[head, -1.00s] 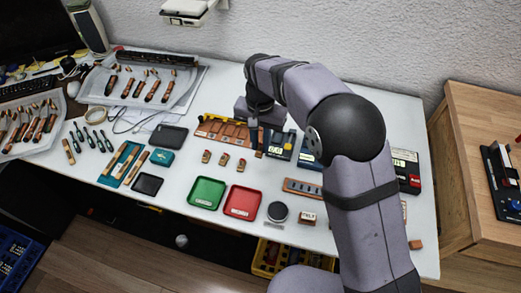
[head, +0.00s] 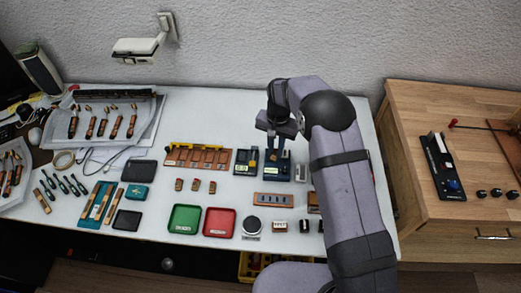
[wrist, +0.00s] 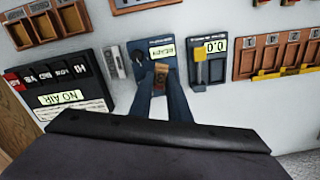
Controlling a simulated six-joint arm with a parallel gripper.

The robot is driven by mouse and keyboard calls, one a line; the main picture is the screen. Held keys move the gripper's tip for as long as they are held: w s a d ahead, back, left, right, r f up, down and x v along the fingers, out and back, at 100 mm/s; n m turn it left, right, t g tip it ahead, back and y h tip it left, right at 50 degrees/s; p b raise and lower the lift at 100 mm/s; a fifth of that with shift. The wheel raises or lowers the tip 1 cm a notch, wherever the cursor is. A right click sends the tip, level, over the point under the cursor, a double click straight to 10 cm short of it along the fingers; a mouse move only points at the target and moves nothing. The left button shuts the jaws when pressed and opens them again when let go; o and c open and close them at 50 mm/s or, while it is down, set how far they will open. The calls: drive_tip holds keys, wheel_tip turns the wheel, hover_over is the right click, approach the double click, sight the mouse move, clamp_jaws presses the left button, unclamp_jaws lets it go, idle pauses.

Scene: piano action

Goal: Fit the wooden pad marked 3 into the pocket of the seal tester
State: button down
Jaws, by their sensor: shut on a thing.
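My gripper (wrist: 163,88) points down at the blue tester with a READY display (wrist: 162,52); its two dark fingers are shut on a small wooden pad (wrist: 161,76). In the head view my gripper (head: 272,150) is over this blue tester (head: 277,172). The fingers and pad cover much of the tester's face, so I cannot tell whether the pad is above the pocket or inside it. The number on the pad is not readable. A tan patch shows beside the right finger.
A dark gauge reading 0.0 (wrist: 208,58) stands right of the tester in the wrist view, and a NO AIR box (wrist: 75,90) stands left. A wooden rack (head: 197,157), several small blocks, green tray (head: 184,219) and red tray (head: 219,222) are on the white table.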

drive_tip(key=shift+w+a+r+n, duration=0.25)
drive_tip(key=shift+w+r+n, duration=0.05)
drive_tip(key=shift+w+n, duration=0.3)
drive_tip(key=shift+w+a+r+n, duration=0.2)
drive_tip(key=shift+w+r+n, duration=0.15)
drive_tip(key=shift+w+n, duration=0.25)
drive_tip(key=shift+w+a+r+n, duration=0.25)
drive_tip(key=shift+w+r+n, duration=0.05)
drive_tip(key=shift+w+n, duration=0.3)
drive_tip(key=shift+f, duration=0.2)
drive_tip(key=shift+f+b, duration=1.85)
drive_tip(key=shift+f, duration=0.7)
drive_tip(key=shift+f, duration=0.4)
drive_tip(key=c, duration=1.6)
unclamp_jaws()
